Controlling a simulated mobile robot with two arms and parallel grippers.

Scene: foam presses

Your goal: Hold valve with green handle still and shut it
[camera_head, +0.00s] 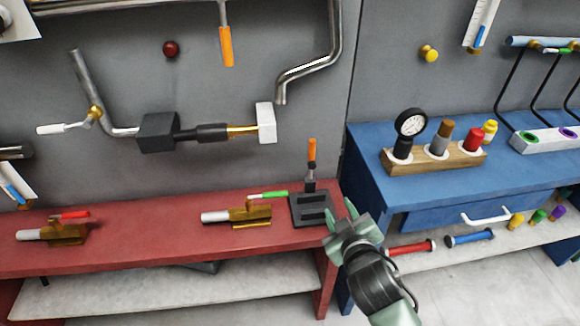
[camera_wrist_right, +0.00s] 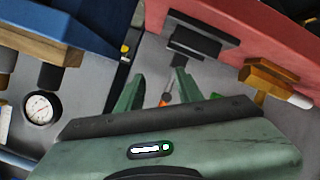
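The valve with the green handle (camera_head: 252,213) lies on the red bench near its right end. It has a brass body and a pale pipe stub pointing left. Its green handle (camera_head: 268,195) lies roughly level and points right. My right gripper (camera_head: 340,223) is open and empty, off the bench's right front corner and apart from the valve. Its spread fingers also show in the wrist view (camera_wrist_right: 158,92). My left gripper is not in view.
A black stand (camera_head: 312,209) with an orange-handled tool stands between the valve and my right gripper. A red-handled valve (camera_head: 62,232) lies at the bench's left. A blue workbench (camera_head: 385,190) with a gauge rack is at the right. The red bench's middle is clear.

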